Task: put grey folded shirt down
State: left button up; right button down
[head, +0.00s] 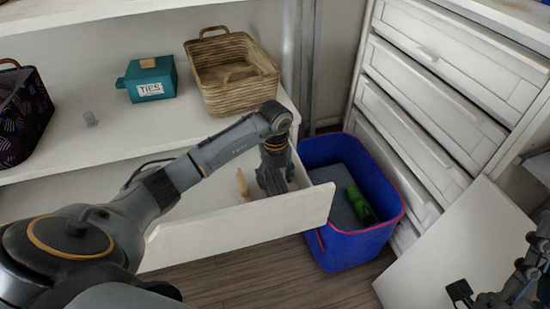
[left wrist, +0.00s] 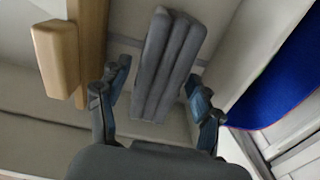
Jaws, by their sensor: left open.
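The grey folded shirt (left wrist: 166,62) lies in the open drawer (head: 240,218), seen in the left wrist view as a ridged grey bundle. My left gripper (left wrist: 155,92) is open, with one finger on either side of the shirt's near part; I cannot tell whether they touch it. In the head view my left gripper (head: 272,182) reaches down into the drawer, and the shirt cannot be told apart from it there. My right gripper (head: 461,293) shows only partly at the lower right, and its jaws are unclear.
A wooden object (head: 243,185) is beside the gripper in the drawer. A blue bin (head: 350,247) with a grey item and a green item (head: 361,206) stands right of the drawer. A wicker basket (head: 240,98) and a teal ties box (head: 150,80) sit on the shelf above.

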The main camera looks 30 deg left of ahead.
pick_arm(q)
notch_tip(320, 180, up, 4)
jog(key=shift+r+p, duration=0.1)
jog(key=shift+p, duration=0.55)
notch_tip(320, 180, up, 3)
jog(key=shift+f+p, duration=0.1)
jog(key=shift+p, duration=0.4)
jog(key=shift+r, duration=0.25)
pick_arm(e)
jog(key=w+f+g+h, duration=0.2)
jog(key=w+f+g, duration=0.5)
jog(key=f, duration=0.2)
jog(key=shift+a+f+h, duration=0.15)
jog(key=shift+a+h, duration=0.1)
jog(key=shift+h, duration=0.15)
pick_arm(q)
jog(key=shift+f, duration=0.1)
